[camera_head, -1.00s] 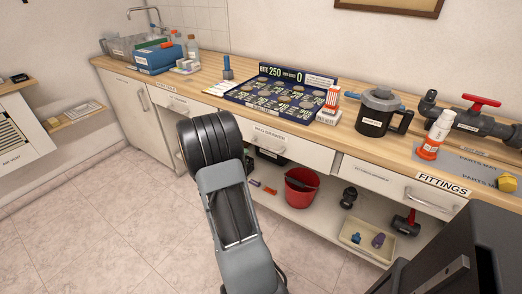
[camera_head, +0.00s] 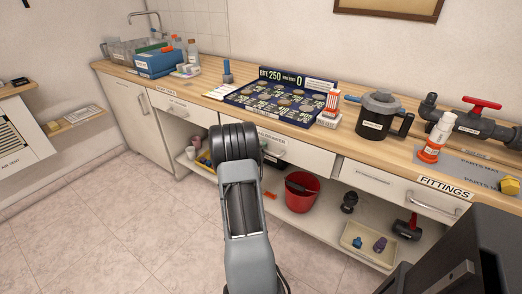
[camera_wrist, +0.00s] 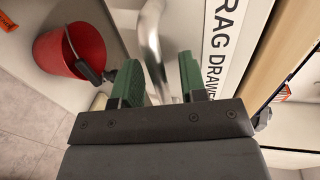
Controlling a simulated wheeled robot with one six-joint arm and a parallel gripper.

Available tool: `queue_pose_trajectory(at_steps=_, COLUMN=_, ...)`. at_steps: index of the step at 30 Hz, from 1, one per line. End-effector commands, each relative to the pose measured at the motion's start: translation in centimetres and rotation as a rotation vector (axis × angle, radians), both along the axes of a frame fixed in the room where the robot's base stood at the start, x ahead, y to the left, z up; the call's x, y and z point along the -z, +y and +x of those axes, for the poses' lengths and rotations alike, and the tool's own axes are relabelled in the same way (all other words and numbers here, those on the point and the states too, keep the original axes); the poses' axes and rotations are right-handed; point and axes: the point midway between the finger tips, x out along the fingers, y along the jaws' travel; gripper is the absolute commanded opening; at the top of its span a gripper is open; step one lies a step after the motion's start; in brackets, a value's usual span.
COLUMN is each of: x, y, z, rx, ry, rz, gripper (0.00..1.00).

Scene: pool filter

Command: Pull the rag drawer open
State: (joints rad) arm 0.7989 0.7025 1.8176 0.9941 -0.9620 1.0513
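The rag drawer (camera_head: 308,157) is a white drawer front under the middle of the wooden counter, seemingly flush with the cabinet. Its label, reading "RAG DRAWER" (camera_wrist: 222,45), shows in the wrist view. Its metal bar handle (camera_wrist: 152,38) runs down between the two green fingers of my gripper (camera_wrist: 160,82). The fingers stand apart on either side of the bar, with a gap showing on the right finger's side. I cannot tell if the left finger touches the bar. In the head view my arm hides the gripper and part of the drawer's left side.
A red bucket (camera_head: 302,192) stands on the open shelf below the drawer, and also shows in the wrist view (camera_wrist: 84,48). A cream tray (camera_head: 367,246) is to its right. The counter (camera_head: 215,78) holds a display board (camera_head: 282,97) and a black jug (camera_head: 377,116).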

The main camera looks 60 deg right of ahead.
Motion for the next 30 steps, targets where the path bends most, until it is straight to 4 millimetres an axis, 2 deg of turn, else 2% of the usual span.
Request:
queue_pose_trajectory(at_steps=7, x=0.01, y=-0.03, z=0.0, rx=0.0, ry=0.0, rz=0.0, gripper=0.38)
queue_pose_trajectory(at_steps=19, x=0.0, y=-0.01, z=0.0, rx=0.0, ry=0.0, rz=0.0, gripper=0.0)
queue_pose_trajectory(at_steps=30, x=0.02, y=0.01, z=-0.03, rx=0.001, ry=0.0, rz=0.0, gripper=0.0)
